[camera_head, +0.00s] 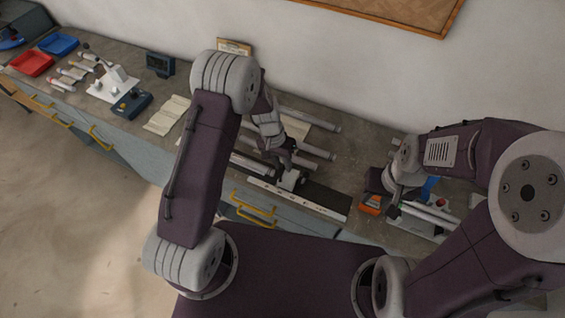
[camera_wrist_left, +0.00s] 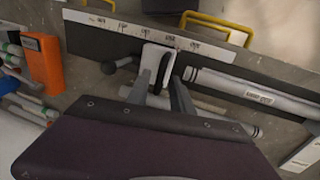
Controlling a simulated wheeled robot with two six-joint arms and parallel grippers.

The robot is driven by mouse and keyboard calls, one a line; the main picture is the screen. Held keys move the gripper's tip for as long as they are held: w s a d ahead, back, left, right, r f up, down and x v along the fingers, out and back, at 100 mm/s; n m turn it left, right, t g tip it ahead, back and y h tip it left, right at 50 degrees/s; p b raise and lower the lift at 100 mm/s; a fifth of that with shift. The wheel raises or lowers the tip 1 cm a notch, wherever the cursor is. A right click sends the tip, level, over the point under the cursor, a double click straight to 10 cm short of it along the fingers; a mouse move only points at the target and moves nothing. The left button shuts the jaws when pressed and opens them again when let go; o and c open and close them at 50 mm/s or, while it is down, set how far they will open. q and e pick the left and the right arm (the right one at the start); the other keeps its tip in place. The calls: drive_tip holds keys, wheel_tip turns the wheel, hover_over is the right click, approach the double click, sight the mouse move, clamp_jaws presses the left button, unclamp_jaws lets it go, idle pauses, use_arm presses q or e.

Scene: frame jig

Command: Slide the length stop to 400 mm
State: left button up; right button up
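The length stop is a white block (camera_wrist_left: 155,62) with a dark round knob, on a dark rail beside the white scale strip (camera_wrist_left: 122,27). It also shows in the head view (camera_head: 290,180), partway along the scale (camera_head: 300,200). The scale's numbers are too blurred to read. My left gripper (camera_wrist_left: 160,84) is at the stop, one finger on each side of the block; whether they press on it is unclear. It also shows in the head view (camera_head: 284,162). My right gripper (camera_head: 393,200) is low at the right bench, its fingertips hard to make out.
Pale tubes (camera_head: 310,150) lie behind the rail; one labelled tube (camera_wrist_left: 255,95) is close to my left fingers. An orange block (camera_head: 370,204) stands right of the rail. Red (camera_head: 31,63) and blue (camera_head: 58,44) trays are far left. Yellow handles (camera_head: 253,209) line the bench front.

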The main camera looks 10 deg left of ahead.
use_arm(q)
clamp_jaws()
drive_tip(key=shift+w, duration=0.1)
idle(1.1)
